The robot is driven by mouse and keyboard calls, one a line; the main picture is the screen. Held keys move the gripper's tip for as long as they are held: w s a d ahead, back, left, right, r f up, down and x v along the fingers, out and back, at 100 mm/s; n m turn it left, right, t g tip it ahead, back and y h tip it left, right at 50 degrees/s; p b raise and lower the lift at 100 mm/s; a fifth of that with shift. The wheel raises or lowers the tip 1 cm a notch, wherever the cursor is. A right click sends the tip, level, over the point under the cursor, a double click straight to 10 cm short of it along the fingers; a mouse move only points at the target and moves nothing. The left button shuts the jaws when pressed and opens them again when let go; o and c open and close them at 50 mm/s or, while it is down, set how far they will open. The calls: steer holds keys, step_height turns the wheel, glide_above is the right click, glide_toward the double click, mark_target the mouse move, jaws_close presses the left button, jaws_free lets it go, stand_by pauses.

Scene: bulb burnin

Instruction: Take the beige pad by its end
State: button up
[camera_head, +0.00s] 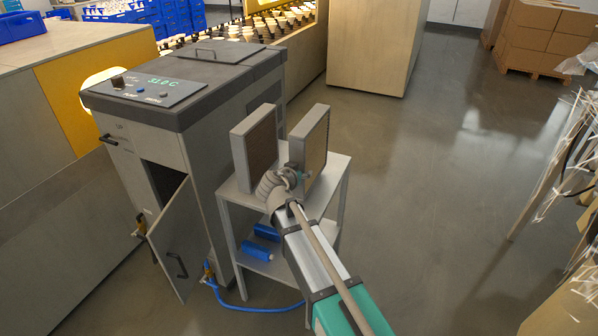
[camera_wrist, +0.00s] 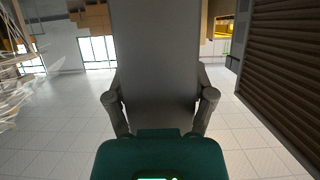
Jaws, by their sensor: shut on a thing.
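The beige pad (camera_head: 315,153) stands upright in a grey frame on the right part of a small grey stand. Its beige face is turned to the right. In the wrist view its plain grey end (camera_wrist: 155,50) fills the middle, between the two fingers. My gripper (camera_head: 288,178) is shut on this near end; the fingers (camera_wrist: 161,100) press on both sides of it. In the head view my gripper and wrist hide the pad's lower near corner.
A brown ribbed pad (camera_head: 261,150) stands upright just left, also seen at the wrist view's right (camera_wrist: 290,70). Blue rolls (camera_head: 257,252) lie on the stand's lower shelf. A grey cabinet (camera_head: 190,135) with its door (camera_head: 180,247) open is at left.

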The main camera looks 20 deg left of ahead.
mark_target(299, 162)
steer(key=s+r+p, duration=0.1)
steer(key=r+p, duration=0.1)
steer(key=s+r+p, duration=0.1)
steer(key=s+r, duration=0.1)
steer(key=s+r+p, duration=0.2)
steer(key=shift+d+r+p, duration=0.15)
steer(key=shift+r+p, duration=0.15)
steer(key=shift+p, duration=0.05)
steer(key=p+v, duration=0.3)
steer(key=v, duration=0.6)
steer(key=shift+s+d+p, duration=0.3)
steer(key=shift+s+d, duration=0.05)
steer(key=shift+d, duration=0.25)
steer(key=shift+r, duration=0.1)
